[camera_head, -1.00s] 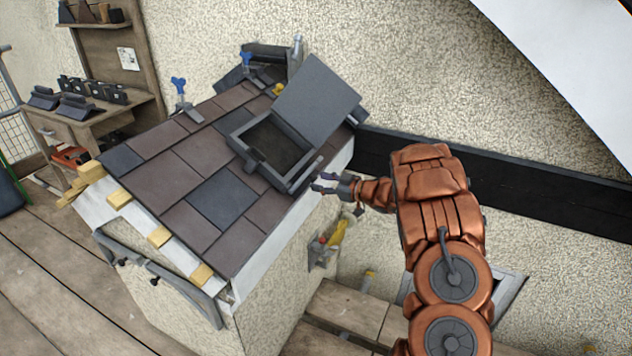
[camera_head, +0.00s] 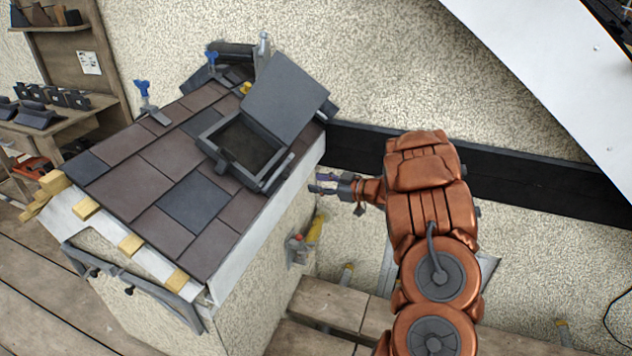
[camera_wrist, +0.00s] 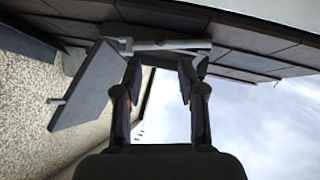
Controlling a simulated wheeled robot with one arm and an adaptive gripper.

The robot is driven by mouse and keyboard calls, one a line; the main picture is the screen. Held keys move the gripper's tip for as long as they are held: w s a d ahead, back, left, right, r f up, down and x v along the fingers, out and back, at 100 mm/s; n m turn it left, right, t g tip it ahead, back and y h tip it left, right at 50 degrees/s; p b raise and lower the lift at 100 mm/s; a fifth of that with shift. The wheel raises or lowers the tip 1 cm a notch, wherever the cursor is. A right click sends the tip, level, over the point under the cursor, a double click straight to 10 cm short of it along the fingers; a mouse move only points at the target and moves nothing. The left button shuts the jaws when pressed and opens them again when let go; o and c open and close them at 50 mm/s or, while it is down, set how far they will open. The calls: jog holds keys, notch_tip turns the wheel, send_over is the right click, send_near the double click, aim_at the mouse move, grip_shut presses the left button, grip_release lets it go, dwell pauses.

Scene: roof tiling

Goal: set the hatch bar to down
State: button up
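The roof hatch has a dark grey frame (camera_head: 206,140) on the tiled roof, and its lid (camera_head: 284,98) stands raised and tilted back. The hatch bar (camera_head: 279,174) is a thin grey bar at the frame's lower right edge. In the wrist view the lid (camera_wrist: 88,88) hangs at the left, and a light grey bar (camera_wrist: 172,45), seemingly the hatch bar, runs across beyond my fingertips. My gripper (camera_head: 322,183) is to the right of the bar, apart from it in the head view. Its fingers (camera_wrist: 161,66) are open with nothing held between them.
The slate tiles (camera_head: 195,203) surround the hatch. A black beam (camera_head: 450,170) runs along the wall behind my arm. Blue-handled clamps (camera_head: 143,92) stand on the roof's far left side. A yellow-handled tool (camera_head: 317,228) hangs on the side wall below. Wooden planks (camera_head: 330,303) lie below.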

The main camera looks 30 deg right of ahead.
jog(key=r+g+p, duration=0.1)
jog(key=r+p, duration=0.2)
jog(key=r+g+h+p, duration=0.1)
jog(key=r+p, duration=0.2)
jog(key=r+g+h+p, duration=0.1)
jog(key=r+p, duration=0.1)
jog(key=r, duration=0.1)
jog(key=shift+s+a+p, duration=0.25)
jog(key=shift+a+p, duration=0.05)
jog(key=shift+p, duration=0.1)
grip_shut()
jog(key=p, duration=0.4)
send_near(283, 168)
jog(key=shift+h, duration=0.3)
jog(key=x, duration=0.7)
jog(key=shift+a+r, duration=0.2)
jog(key=shift+w+f+m, duration=0.1)
jog(key=shift+m, duration=0.2)
